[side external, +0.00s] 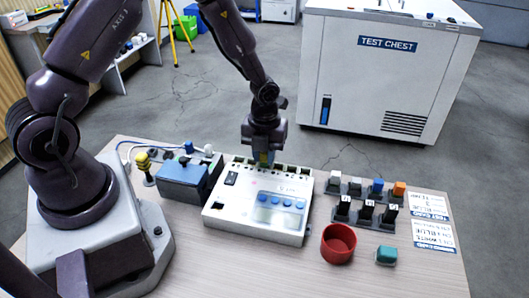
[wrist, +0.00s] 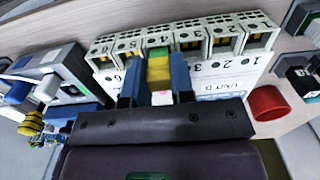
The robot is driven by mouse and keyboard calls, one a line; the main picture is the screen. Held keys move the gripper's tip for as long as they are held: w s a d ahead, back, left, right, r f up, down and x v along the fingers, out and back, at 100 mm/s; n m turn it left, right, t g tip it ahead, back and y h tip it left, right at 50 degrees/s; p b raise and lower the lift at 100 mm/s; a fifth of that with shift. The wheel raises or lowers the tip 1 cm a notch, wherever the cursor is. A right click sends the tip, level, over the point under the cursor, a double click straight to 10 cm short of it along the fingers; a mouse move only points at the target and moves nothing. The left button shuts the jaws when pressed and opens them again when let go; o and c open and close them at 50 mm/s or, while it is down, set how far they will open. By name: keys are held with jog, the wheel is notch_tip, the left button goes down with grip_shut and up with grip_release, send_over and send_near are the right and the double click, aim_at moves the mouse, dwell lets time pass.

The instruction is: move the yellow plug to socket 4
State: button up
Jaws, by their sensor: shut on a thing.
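My gripper (side external: 264,157) is shut on the yellow plug, pointing down at the back edge of the white unit (side external: 235,205). In the wrist view, the blue fingertips of my gripper (wrist: 156,82) stand on either side of the yellow plug (wrist: 159,72), which has a green part at its far end. The plug is lined up with the row of numbered sockets, at about socket 4 (wrist: 152,42), and covers much of it. I cannot tell whether it is in the socket or just above it. Sockets 3, 2 and 1 (wrist: 255,35) show to the right.
A blue-grey box (side external: 185,180) with cables stands left of the unit. To the right are racks of coloured plugs (side external: 375,188) and black pieces (side external: 365,213), a red cup (side external: 338,243) and a teal block (side external: 386,255). Label cards (side external: 428,225) lie at the right edge.

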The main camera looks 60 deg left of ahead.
jog(key=shift+f, duration=0.35)
dwell(0.9)
jog(key=o, duration=1.1)
jog(key=shift+r, duration=3.5)
